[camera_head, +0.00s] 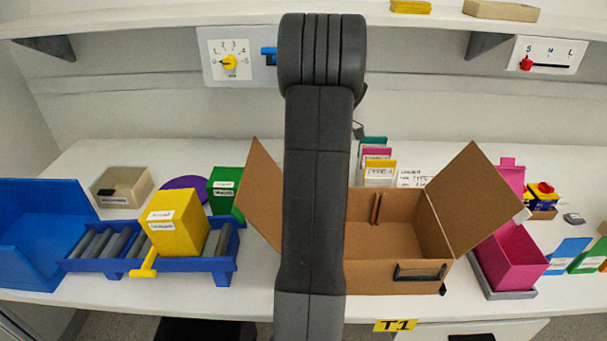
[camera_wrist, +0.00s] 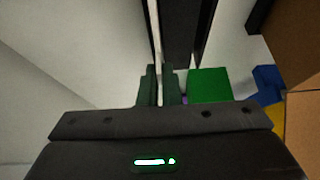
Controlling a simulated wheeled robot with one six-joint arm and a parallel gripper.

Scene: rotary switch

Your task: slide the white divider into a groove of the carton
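The brown carton (camera_head: 400,275) stands open on the table, its flaps spread. A pair of narrow upright strips with a groove (camera_head: 376,209) shows on its inner back wall. In the wrist view my gripper (camera_wrist: 160,88) has its two dark fingers close together on a thin white strip, the white divider (camera_wrist: 154,25), seen edge-on. The divider runs up out of the top of that view, so its far end is hidden. In the head view my arm covers the gripper, the divider and the carton's left part. Brown cardboard (camera_wrist: 300,40) shows at the right of the wrist view.
A blue roller rack (camera_head: 150,262) with a yellow box (camera_head: 173,222) stands left of the carton. A green box (camera_head: 222,190) is behind it. A magenta bin (camera_head: 512,262) stands close to the carton's right. Upright coloured cards (camera_head: 378,165) are behind the carton.

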